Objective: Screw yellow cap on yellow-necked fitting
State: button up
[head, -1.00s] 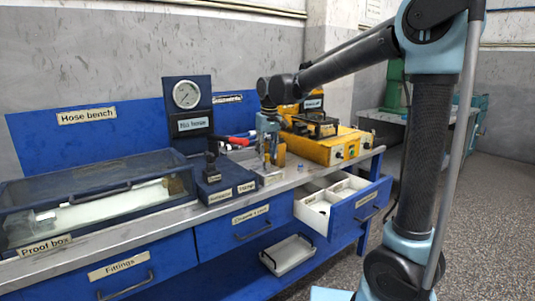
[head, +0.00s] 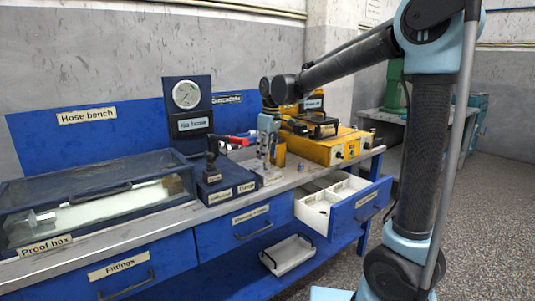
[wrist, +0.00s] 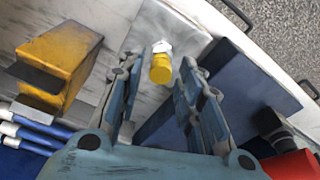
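A short yellow cylinder (wrist: 160,69) with a pale hex part (wrist: 162,47) at its far end stands over a light metal plate (wrist: 168,22) in the wrist view. I cannot tell whether the yellow part is the cap or the fitting's neck. My gripper (wrist: 159,68) is open, with one finger on each side of the yellow cylinder and visible gaps on both sides. In the head view my gripper (head: 267,158) points down over the plate (head: 271,179) on the bench. The yellow part is too small to make out there.
A yellow block (wrist: 60,62) stands left of my fingers in the wrist view. A dark blue fixture (wrist: 230,90) and a red part (wrist: 292,165) lie to the right. In the head view, a small blue piece (head: 301,166) sits near the bench edge, above an open drawer (head: 345,205).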

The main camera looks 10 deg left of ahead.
jog(key=shift+c, duration=0.3)
grip_shut()
jog(key=m, duration=0.4)
jog(key=shift+m+h, duration=0.3)
jog(key=shift+m, duration=0.6)
jog(key=m, duration=0.2)
jog(key=shift+f+m+t, duration=0.1)
jog(key=shift+m+t, duration=0.2)
jog(key=m, duration=0.3)
jog(key=shift+h, duration=0.3)
